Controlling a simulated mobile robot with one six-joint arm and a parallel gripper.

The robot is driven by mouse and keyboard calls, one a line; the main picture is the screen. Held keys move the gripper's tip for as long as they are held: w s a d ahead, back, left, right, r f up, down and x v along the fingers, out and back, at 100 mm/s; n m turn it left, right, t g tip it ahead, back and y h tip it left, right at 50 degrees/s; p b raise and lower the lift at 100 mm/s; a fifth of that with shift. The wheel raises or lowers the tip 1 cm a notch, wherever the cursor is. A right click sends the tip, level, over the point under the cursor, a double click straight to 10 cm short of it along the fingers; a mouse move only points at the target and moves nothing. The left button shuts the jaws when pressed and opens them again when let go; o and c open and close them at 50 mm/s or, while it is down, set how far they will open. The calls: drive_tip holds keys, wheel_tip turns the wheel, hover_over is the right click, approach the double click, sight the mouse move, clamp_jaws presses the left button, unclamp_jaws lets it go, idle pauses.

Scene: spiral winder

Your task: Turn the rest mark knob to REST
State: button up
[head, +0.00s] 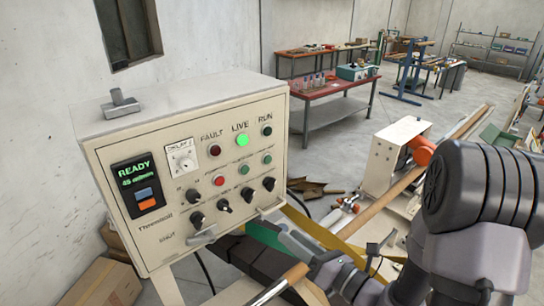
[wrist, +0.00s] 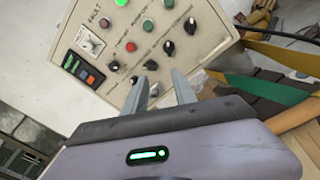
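A cream control box (head: 190,115) shows several black knobs on its sloped face: one at the left (head: 193,195), one pointing aslant (head: 224,205), one right of it (head: 247,194), one at the far right (head: 268,183) and one lower left (head: 196,218). Their labels are too small to read, so I cannot tell which is the rest mark knob. The wrist view shows the panel tilted, with a black knob (wrist: 151,65) just beyond my fingertips. My gripper (wrist: 160,80) is open, its two grey fingers apart in front of the panel's lower edge, with no knob visibly held.
The panel also has a green READY display (head: 136,172), a lit green LIVE lamp (head: 242,141) and a dial (head: 182,161). A grey handle (head: 202,236) juts from its lower edge. A yellow band (head: 325,234) lies right of the box. A red-topped bench (head: 330,88) stands behind.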

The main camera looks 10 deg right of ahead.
drive_tip(key=d+m+h, duration=0.1)
drive_tip(key=d, duration=0.1)
drive_tip(key=b, duration=0.3)
approach(252, 198)
drive_tip(key=shift+t, duration=0.4)
drive_tip(key=p+x, duration=0.2)
drive_tip(key=x, duration=0.5)
drive_tip(key=shift+w+a+f, duration=0.2)
drive_tip(key=shift+a, duration=0.15)
drive_tip(key=shift+w+a, duration=0.15)
drive_tip(key=shift+w, duration=0.2)
clamp_jaws()
